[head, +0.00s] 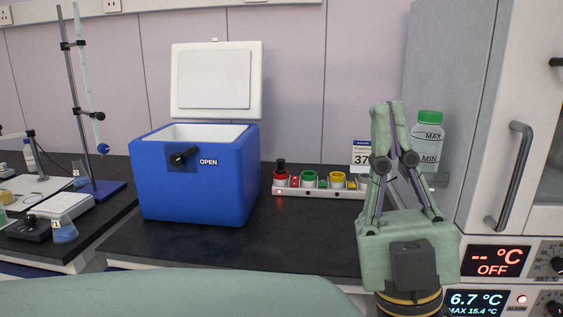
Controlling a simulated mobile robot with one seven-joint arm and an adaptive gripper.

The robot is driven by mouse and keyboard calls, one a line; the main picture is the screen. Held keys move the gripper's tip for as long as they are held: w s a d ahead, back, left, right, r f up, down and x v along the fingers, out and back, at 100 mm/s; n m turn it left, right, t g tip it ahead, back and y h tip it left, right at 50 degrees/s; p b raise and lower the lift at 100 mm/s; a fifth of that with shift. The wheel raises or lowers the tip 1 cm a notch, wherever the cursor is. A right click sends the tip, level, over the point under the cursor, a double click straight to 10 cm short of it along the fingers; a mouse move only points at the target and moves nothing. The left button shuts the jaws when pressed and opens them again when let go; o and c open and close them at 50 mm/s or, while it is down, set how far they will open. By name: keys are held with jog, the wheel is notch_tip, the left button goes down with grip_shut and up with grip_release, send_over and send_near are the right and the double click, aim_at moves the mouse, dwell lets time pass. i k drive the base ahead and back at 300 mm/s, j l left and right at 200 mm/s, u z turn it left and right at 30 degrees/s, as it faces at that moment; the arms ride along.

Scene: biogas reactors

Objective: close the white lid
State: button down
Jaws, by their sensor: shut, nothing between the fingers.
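The white lid (217,81) stands open and upright at the back edge of a blue cooler box (199,194). The box's white inner rim shows below it. On the box's front is a black knob (183,156) beside the word OPEN. My gripper (387,106) points upward at the right, in front of the counter. Its fingertips are together with nothing between them. It is apart from the box and lid, well to their right. The lid's hinge is hidden behind the box.
A rack with red, green and yellow capped items (318,184) stands right of the box. A green-capped bottle (428,140) and a cabinet (505,120) are behind my gripper. A stand with a burette (90,110) is at left. The counter (275,240) is clear in front.

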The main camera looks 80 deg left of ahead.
aim_at(217, 80)
jog(key=u, duration=2.6)
jog(key=z, duration=0.15)
jog(key=k, duration=0.05)
